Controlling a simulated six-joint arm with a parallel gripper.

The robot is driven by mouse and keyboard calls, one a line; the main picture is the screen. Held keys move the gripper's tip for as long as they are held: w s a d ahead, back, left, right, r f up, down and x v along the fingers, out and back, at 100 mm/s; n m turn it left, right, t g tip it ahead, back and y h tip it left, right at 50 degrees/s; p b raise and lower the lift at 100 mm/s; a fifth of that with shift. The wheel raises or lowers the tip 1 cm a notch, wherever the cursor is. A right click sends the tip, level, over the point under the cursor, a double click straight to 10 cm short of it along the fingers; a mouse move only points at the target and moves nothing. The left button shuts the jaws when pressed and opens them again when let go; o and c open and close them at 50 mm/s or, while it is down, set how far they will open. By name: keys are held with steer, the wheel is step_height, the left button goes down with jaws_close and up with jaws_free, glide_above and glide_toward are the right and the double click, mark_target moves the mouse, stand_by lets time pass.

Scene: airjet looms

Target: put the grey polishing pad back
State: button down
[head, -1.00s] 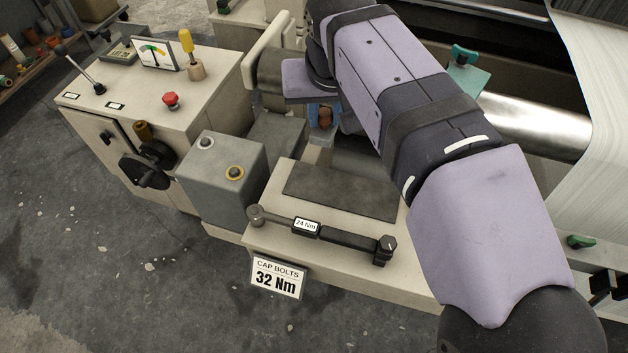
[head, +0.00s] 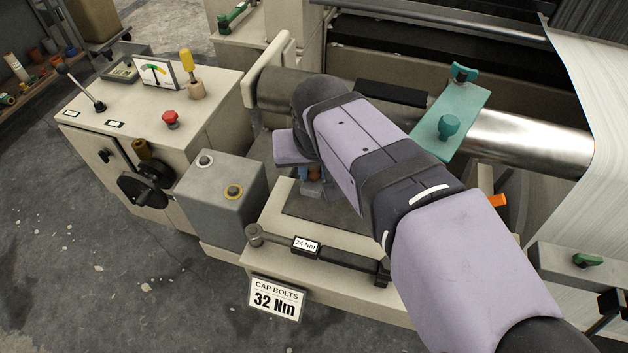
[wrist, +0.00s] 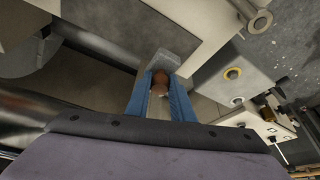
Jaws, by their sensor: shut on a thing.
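The grey polishing pad (wrist: 174,64) has a brown knob (wrist: 160,82) and sits between the blue fingers of my gripper (wrist: 160,97) in the wrist view. My gripper is shut on it by the knob. In the head view my gripper (head: 309,174) is partly hidden by my arm, and the pad (head: 311,189) shows low beneath it, over the dark grey mat (head: 297,205) on the pale bench. I cannot tell whether the pad touches the mat. My arm covers the mat's right part.
A torque wrench (head: 335,254) lies along the bench's front edge, partly under my arm. A grey button box (head: 220,190) stands left of the mat. Behind are a steel roller (head: 525,140) and a teal bracket (head: 455,110). A control cabinet (head: 205,95) stands at the left.

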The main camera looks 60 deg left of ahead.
mark_target(314, 181)
steer(key=shift+f, duration=1.9)
steer(key=shift+f, duration=0.2)
steer(key=c, duration=1.5)
jaws_free()
steer(key=shift+c, duration=0.2)
steer(key=shift+r, duration=0.1)
steer(key=shift+d+r, duration=0.1)
steer(key=shift+r, duration=0.3)
steer(key=v, duration=1.1)
steer(key=shift+r, duration=0.2)
steer(key=shift+d, duration=0.1)
